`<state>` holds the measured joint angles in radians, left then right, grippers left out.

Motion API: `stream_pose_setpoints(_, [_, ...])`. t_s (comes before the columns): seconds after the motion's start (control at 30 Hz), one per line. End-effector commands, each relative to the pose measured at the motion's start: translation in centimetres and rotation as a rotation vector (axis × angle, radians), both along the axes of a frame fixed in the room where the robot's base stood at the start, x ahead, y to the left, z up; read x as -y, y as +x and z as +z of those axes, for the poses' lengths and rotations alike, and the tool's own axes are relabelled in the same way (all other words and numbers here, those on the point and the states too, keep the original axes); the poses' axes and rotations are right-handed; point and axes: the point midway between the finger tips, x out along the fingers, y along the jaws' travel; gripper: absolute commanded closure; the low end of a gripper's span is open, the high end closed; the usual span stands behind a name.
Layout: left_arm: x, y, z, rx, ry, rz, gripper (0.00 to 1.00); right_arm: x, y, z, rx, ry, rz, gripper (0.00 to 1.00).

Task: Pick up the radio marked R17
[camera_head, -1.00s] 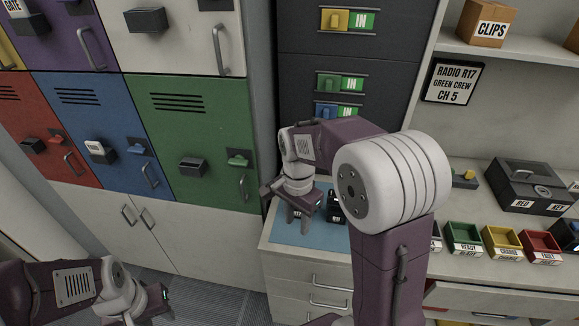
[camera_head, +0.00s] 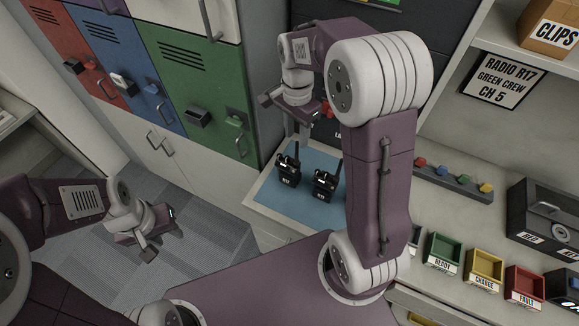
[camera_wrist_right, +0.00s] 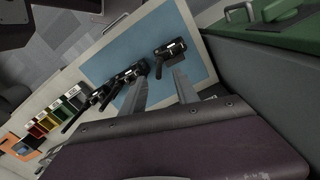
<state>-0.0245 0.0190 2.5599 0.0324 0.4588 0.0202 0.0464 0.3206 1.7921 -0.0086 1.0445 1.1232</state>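My right gripper (camera_head: 299,126) is above the mat's far part, behind the left radio, fingers pointing down. Its fingers show apart and empty in the wrist view (camera_wrist_right: 163,76). My left gripper (camera_head: 155,232) hangs over the floor, away from the radios; its fingers are unclear.
A sign (camera_head: 500,80) reads Radio R17, Green Crew, CH 5. Green (camera_head: 443,250), yellow (camera_head: 485,269) and red (camera_head: 524,286) bins and a black box (camera_head: 548,225) stand on the counter to the right. Lockers (camera_head: 205,90) stand at the left. My right arm covers part of the counter.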

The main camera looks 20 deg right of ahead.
Motion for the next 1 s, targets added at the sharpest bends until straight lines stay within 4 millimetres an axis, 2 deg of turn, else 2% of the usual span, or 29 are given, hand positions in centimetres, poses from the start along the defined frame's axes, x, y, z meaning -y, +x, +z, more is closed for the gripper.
stream_pose_setpoints(0.13, [0.0,0.0,0.2,0.000,0.000,0.000,0.64,0.0,0.0,-0.3,-0.002,0.000,-0.001,0.63])
stream_pose_setpoints(0.33, [0.0,0.0,1.0,0.000,0.000,0.000,0.64,0.0,-0.1,-3.3,-0.004,0.001,-0.001,0.63])
stream_pose_setpoints(0.53, [0.0,0.0,1.3,0.000,0.000,0.000,0.64,0.0,-0.2,-4.2,-0.004,0.001,0.000,0.63])
stream_pose_setpoints(0.67, [0.0,0.0,2.7,0.000,0.000,0.000,0.64,-0.2,-0.3,-6.4,-0.008,0.001,-0.001,0.63])
stream_pose_setpoints(0.8, [0.0,0.0,2.9,0.000,0.000,0.000,0.64,-0.2,-0.3,-8.6,-0.004,0.001,-0.001,0.63])
stream_pose_setpoints(1.0, [0.0,0.0,2.8,0.000,0.000,0.000,0.64,-0.2,-0.2,-9.1,0.000,0.000,-0.001,0.63])
